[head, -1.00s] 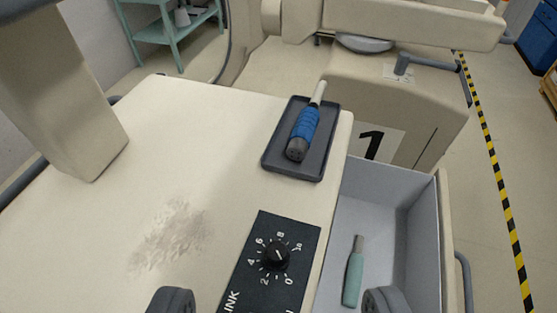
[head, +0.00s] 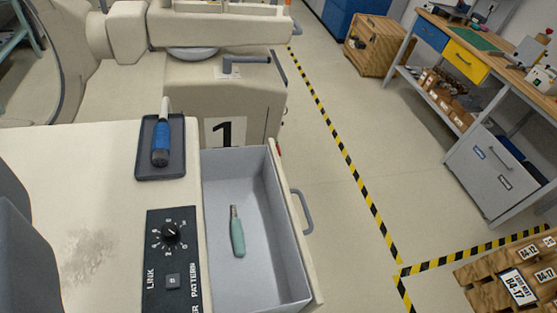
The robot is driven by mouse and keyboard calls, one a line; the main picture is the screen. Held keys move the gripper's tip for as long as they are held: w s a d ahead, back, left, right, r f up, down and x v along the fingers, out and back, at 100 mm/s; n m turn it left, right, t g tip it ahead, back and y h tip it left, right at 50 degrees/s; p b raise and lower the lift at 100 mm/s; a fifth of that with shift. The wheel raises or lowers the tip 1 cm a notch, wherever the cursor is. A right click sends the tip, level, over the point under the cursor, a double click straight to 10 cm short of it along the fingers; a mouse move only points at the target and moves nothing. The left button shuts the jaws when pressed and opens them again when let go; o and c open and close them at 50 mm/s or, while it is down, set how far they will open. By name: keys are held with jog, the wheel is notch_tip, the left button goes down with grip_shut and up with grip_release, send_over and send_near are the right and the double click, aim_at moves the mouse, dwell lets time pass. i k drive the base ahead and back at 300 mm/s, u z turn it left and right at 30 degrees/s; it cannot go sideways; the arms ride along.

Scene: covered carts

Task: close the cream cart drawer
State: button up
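The cream cart drawer (head: 290,228) is pulled open on the right side of the cream cart (head: 90,175). It has a cream front, a grey handle (head: 303,212) on its outer right side and a grey inside. A teal-handled tool (head: 237,238) lies in it. Dark rounded parts at the left edge look like my gripper (head: 22,245), cut off by the picture. They are well left of the drawer and do not touch it. I cannot see the fingertips or whether they are open.
A dark tray (head: 147,172) with a blue-handled tool (head: 161,146) sits on the cart top near a black dial panel (head: 172,265). A cream machine marked 1 (head: 185,100) stands behind. Floor right of the drawer is clear up to a striped line (head: 345,155). A wooden crate (head: 500,280) is lower right.

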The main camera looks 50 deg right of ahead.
aim_at(276, 274)
jog(key=u, duration=1.7)
jog(key=k, duration=1.85)
jog(key=z, duration=1.55)
jog(key=i, duration=0.55)
jog(key=z, duration=0.05)
